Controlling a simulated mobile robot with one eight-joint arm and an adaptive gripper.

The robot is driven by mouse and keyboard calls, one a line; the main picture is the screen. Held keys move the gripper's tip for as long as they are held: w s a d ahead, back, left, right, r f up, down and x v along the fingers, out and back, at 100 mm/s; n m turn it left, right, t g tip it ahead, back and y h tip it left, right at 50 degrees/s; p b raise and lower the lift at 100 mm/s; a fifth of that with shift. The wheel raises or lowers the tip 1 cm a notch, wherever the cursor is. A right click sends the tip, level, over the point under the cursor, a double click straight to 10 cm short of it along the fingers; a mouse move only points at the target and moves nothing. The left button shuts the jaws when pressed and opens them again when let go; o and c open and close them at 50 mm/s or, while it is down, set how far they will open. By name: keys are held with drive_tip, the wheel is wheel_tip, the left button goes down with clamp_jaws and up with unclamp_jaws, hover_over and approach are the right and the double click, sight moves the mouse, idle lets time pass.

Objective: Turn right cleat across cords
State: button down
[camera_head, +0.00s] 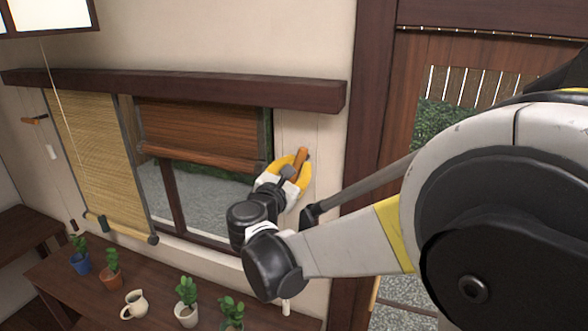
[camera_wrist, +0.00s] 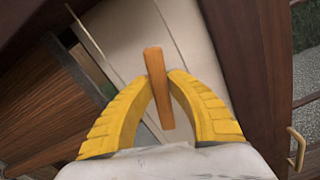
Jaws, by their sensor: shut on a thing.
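The right cleat (camera_head: 300,162) is an orange-brown wooden bar on the pale wall strip right of the window. In the wrist view the cleat (camera_wrist: 158,88) stands nearly upright in the picture, tilted slightly, between two yellow fingers. My gripper (camera_head: 291,164) is at the cleat, its fingers closed on the bar from both sides. In the wrist view the fingertips of my gripper (camera_wrist: 162,80) meet the bar at its middle. Thin cord lines run on the wall near it; how they lie behind the cleat is not clear.
A dark rolled blind (camera_head: 200,135) hangs over the window, left of my gripper. A straw blind (camera_head: 95,150) hangs farther left, beside the left cleat (camera_head: 35,120). Several potted plants (camera_head: 187,293) and a small jug (camera_head: 134,304) stand on the shelf (camera_head: 60,280) below. A dark door frame (camera_head: 370,110) is close on the right.

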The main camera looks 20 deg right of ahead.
drive_tip(key=m, duration=0.2)
drive_tip(key=m+b, duration=0.1)
drive_tip(key=shift+s+d+f+m, duration=0.1)
drive_tip(key=shift+d+f+m, duration=0.05)
drive_tip(key=shift+m, duration=0.25)
drive_tip(key=m+b, duration=0.1)
drive_tip(key=m, duration=0.2)
drive_tip(key=shift+d+f+m+b, duration=0.1)
drive_tip(key=shift+f+m+b, duration=0.05)
drive_tip(key=shift+m+b, duration=0.2)
drive_tip(key=m+b, duration=0.1)
drive_tip(key=m, duration=0.2)
drive_tip(key=shift+s+d+f, duration=0.1)
drive_tip(key=shift+f, duration=0.05)
drive_tip(key=shift+f+m+b, duration=0.1)
drive_tip(key=shift+m+b, duration=0.35)
drive_tip(key=shift+m, duration=1.4)
drive_tip(key=c, duration=1.3)
unclamp_jaws()
